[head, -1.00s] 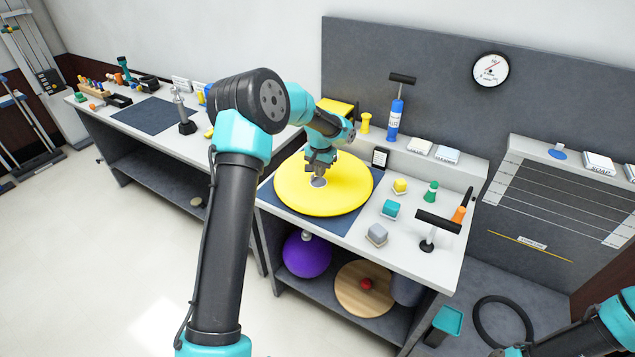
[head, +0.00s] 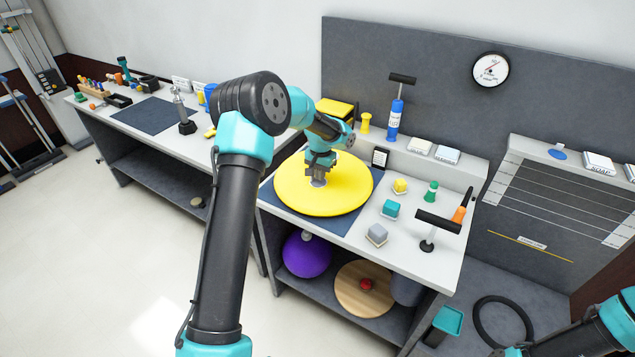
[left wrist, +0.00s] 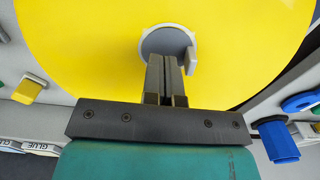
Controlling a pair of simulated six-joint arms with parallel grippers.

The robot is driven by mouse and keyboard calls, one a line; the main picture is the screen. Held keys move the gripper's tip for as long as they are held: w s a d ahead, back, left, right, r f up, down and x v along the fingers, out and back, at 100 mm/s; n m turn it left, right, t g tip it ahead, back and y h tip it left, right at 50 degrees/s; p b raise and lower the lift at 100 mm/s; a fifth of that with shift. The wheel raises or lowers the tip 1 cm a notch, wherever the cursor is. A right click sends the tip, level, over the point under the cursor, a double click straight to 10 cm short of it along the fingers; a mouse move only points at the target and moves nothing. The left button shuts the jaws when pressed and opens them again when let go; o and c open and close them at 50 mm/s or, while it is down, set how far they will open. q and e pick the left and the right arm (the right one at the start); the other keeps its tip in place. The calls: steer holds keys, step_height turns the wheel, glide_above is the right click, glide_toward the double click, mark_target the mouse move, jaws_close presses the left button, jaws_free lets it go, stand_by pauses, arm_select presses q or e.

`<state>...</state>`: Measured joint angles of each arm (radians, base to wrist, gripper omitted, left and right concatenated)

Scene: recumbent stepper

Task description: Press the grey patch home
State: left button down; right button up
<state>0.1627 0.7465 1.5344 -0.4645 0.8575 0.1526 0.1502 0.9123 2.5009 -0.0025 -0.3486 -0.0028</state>
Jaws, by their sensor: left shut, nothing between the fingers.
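A small round grey patch (head: 318,183) lies on the large yellow disc (head: 345,200), which rests on a dark mat on the bench. In the left wrist view the patch (left wrist: 163,41) shows near the top centre, with a pale raised tab at its right side. My left gripper (head: 318,179) points down over the patch, shut and empty. Its fingertips (left wrist: 166,60) overlap the patch's near edge in the left wrist view; I cannot tell whether they touch it. The fingers hide part of the patch. Only links of my right arm show at the lower right.
Grey (head: 377,235), teal (head: 390,209) and yellow (head: 400,186) blocks stand right of the disc. A green piece (head: 431,192) and a black T-handled tool (head: 438,222) are further right. A blue pump (head: 396,115) stands behind. A purple ball (head: 306,256) is on the shelf below.

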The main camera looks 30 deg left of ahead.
arm_select(q)
steer(key=shift+f, duration=1)
steer(key=shift+r, duration=0.1)
steer(key=shift+r, duration=2.95)
steer(key=shift+r, duration=0.1)
step_height(320, 180, up, 17)
steer(key=shift+r, duration=0.1)
